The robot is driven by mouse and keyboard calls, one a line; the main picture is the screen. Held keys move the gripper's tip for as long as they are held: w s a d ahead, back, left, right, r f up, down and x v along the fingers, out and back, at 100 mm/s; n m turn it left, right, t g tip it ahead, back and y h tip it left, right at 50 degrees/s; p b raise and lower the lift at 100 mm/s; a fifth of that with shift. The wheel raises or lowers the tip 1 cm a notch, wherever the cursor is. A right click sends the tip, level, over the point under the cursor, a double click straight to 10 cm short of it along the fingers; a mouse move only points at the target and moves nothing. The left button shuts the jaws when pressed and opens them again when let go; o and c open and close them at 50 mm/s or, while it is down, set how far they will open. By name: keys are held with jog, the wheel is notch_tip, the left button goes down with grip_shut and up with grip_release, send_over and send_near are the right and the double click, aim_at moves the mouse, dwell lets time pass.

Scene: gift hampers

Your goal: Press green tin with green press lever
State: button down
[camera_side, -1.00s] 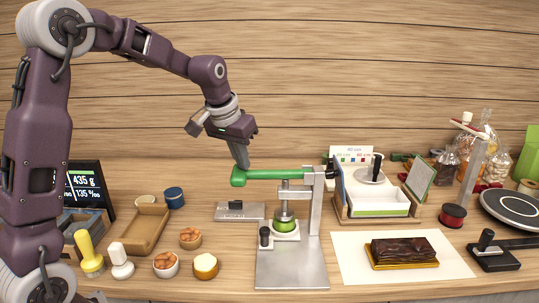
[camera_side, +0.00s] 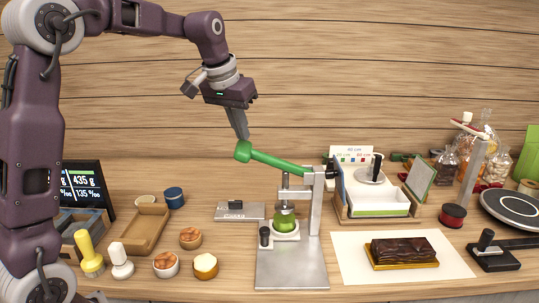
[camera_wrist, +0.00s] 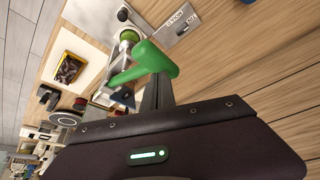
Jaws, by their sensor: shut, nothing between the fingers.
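The green press lever (camera_side: 275,160) slants up to the left from the top of the press post (camera_side: 316,200). Its knob end (camera_side: 243,151) is the highest part. My gripper (camera_side: 244,138) is shut and empty, with its fingertips at the knob, seemingly touching it. In the wrist view the lever (camera_wrist: 150,60) shows just beyond my fingers (camera_wrist: 157,95). The green tin (camera_side: 285,223) sits on the press's seat under the raised plunger (camera_side: 285,205). Part of the tin also shows in the wrist view (camera_wrist: 129,36).
A grey block (camera_side: 240,211) lies left of the press, and a small black-knobbed piece (camera_side: 264,237) stands on its base plate (camera_side: 291,268). A chocolate slab (camera_side: 402,251) lies on white paper to the right. Small bowls (camera_side: 205,266) and a wooden tray (camera_side: 146,229) are to the left.

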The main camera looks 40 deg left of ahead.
jog(key=shift+r, duration=2)
jog(key=s+d+m, duration=0.1)
jog(key=s+d, duration=0.7)
jog(key=s, duration=0.5)
jog(key=s+d+f+m, duration=0.1)
jog(key=s+f, duration=0.3)
jog(key=s, duration=0.4)
jog(key=s+d+f+m+t+h, duration=0.1)
jog(key=s+d+f, duration=0.2)
jog(key=s+f, duration=0.2)
jog(key=s, duration=0.3)
jog(key=shift+s+d+f, duration=0.15)
jog(key=shift+s+d, duration=0.15)
